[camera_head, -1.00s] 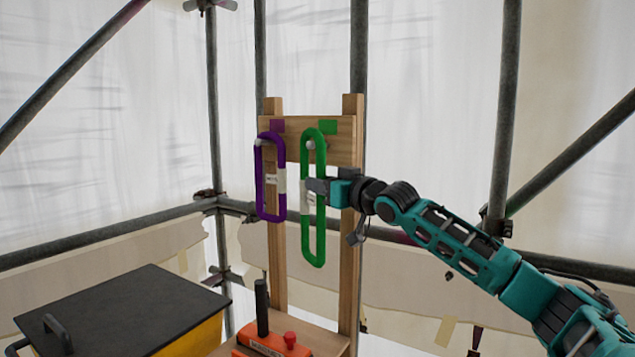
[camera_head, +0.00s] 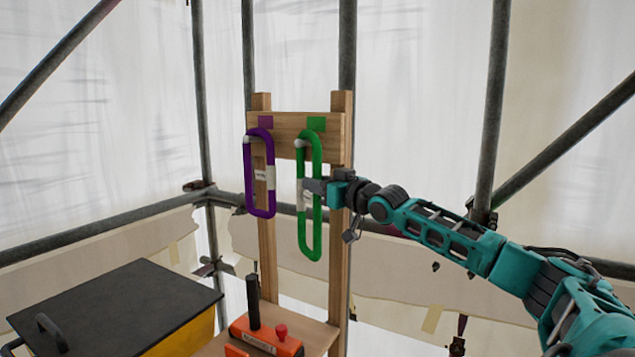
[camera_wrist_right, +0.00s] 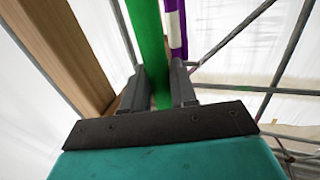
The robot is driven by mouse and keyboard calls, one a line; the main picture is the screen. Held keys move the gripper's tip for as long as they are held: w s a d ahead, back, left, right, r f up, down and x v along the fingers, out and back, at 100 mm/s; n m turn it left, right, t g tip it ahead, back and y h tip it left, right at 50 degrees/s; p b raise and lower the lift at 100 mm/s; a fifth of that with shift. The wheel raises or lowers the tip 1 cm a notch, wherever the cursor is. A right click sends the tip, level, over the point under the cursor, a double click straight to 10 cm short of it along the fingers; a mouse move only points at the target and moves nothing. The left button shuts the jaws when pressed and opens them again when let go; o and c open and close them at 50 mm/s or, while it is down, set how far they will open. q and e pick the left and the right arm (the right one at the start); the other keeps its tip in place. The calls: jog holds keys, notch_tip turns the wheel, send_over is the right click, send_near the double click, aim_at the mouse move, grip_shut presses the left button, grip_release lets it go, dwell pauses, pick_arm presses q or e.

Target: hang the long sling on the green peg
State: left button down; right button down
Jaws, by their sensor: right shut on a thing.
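The long green sling (camera_head: 317,215) is an upright closed loop in front of the wooden rack, under the green marker (camera_head: 316,123). A pale peg tip (camera_head: 299,143) shows at its upper left; I cannot tell whether the loop bears on that peg. In the right wrist view the green strand (camera_wrist_right: 150,45) runs between both fingers (camera_wrist_right: 161,88). The shorter purple sling (camera_head: 271,180) hangs to the left, below the purple marker (camera_head: 265,122). My left gripper is out of view.
The wooden rack (camera_head: 338,255) has two posts and a crossboard. An orange tool (camera_head: 262,340) with a black handle stands on its lower shelf. A black-lidded yellow box (camera_head: 120,305) is at lower left. Scaffold tubes (camera_head: 490,120) stand around.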

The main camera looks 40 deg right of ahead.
dwell(0.4)
jog(key=c, duration=0.8)
grip_release()
jog(key=s+b, duration=0.2)
jog(key=s, duration=1.1)
jog(key=shift+a, duration=0.3)
jog(key=shift+f, duration=0.1)
